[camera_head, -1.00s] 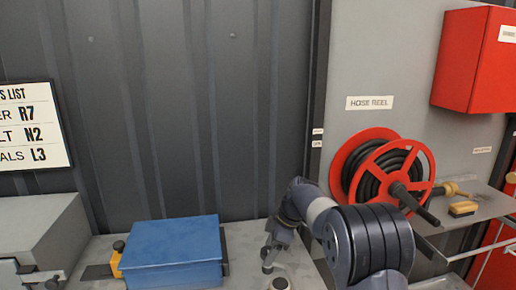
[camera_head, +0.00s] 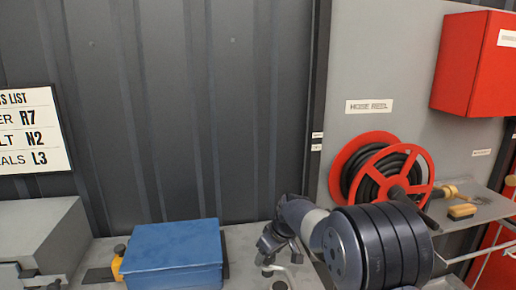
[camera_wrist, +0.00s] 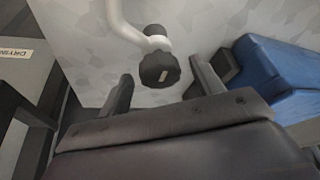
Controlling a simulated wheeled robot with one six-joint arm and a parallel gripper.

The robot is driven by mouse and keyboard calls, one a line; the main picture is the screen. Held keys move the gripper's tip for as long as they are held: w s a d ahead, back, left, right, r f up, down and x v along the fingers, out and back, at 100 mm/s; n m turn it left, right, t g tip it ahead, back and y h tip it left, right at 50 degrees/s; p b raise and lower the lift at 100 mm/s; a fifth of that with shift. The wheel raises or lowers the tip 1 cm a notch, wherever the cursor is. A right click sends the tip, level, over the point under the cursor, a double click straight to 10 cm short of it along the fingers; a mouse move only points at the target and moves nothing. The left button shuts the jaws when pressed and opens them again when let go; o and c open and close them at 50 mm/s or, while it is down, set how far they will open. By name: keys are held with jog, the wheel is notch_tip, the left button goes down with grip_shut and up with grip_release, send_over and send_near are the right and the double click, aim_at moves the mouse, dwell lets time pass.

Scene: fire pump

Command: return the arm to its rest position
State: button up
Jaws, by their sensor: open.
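My arm (camera_head: 375,245) reaches in from the lower right in the head view, bent at a dark ribbed joint. My gripper (camera_head: 281,262) points down over the grey bench top, to the right of a blue box. In the wrist view the two fingers of my gripper (camera_wrist: 160,67) are spread apart, with nothing clamped between them. A black knob (camera_wrist: 158,72) on a pale curved pipe (camera_wrist: 128,28) shows just beyond the fingertips. I cannot tell whether the fingers touch it.
The blue box (camera_head: 172,255) stands close left of my gripper, with a yellow-orange piece beside it. A grey block (camera_head: 40,235) is further left.

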jog(key=shift+s+a+m+t+h+p, duration=0.15)
jog(key=shift+m+h+p, duration=0.3)
jog(key=shift+m, duration=0.85)
jog(key=shift+w+m+t+h+p, duration=0.1)
jog(key=shift+m+t+h+p, duration=0.25)
jog(key=shift+m, duration=0.95)
